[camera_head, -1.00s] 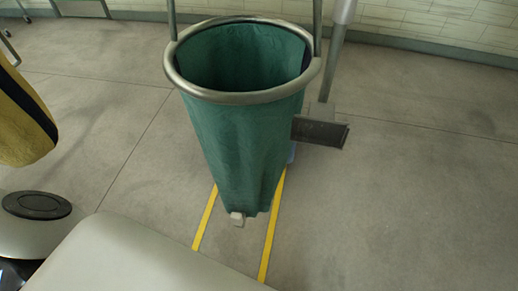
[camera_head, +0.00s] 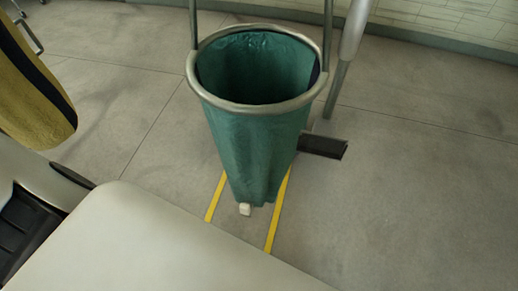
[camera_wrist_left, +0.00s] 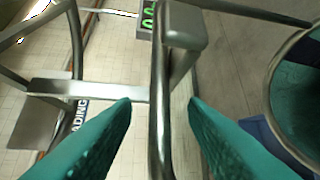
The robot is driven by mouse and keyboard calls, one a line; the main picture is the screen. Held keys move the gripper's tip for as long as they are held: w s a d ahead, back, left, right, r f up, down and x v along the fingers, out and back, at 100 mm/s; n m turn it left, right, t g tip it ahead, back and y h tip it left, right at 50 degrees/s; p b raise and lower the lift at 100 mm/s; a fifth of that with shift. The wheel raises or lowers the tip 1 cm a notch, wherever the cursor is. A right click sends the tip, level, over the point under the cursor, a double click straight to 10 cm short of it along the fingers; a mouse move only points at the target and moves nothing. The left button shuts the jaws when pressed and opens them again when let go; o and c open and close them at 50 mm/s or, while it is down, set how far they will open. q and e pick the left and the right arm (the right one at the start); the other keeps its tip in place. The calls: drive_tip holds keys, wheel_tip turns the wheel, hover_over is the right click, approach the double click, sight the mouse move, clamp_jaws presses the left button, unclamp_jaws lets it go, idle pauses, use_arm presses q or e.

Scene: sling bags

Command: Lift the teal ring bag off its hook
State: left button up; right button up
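The teal ring bag (camera_head: 255,150) hangs open-mouthed in the head view, with a grey metal ring (camera_head: 262,106) around its rim. Metal uprights rise from both sides of the ring. In the left wrist view, part of the ring and the teal inside of the bag (camera_wrist_left: 302,88) show at the right edge. My left gripper (camera_wrist_left: 160,103) has two teal fingers spread apart. A metal bar (camera_wrist_left: 158,80) runs between them in the picture; I cannot tell how deep it sits. The bag's hook is not clearly seen. My right gripper is in neither view.
A yellow and black bag (camera_head: 30,95) hangs at the left. A dark flat plate (camera_head: 322,146) on a pole stands right of the teal bag. Yellow floor lines (camera_head: 278,210) run below. Open floor lies to the right.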

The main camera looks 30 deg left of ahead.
use_arm(q)
drive_tip(key=shift+w+d, duration=0.15)
drive_tip(key=shift+c, duration=0.2)
clamp_jaws()
idle(1.2)
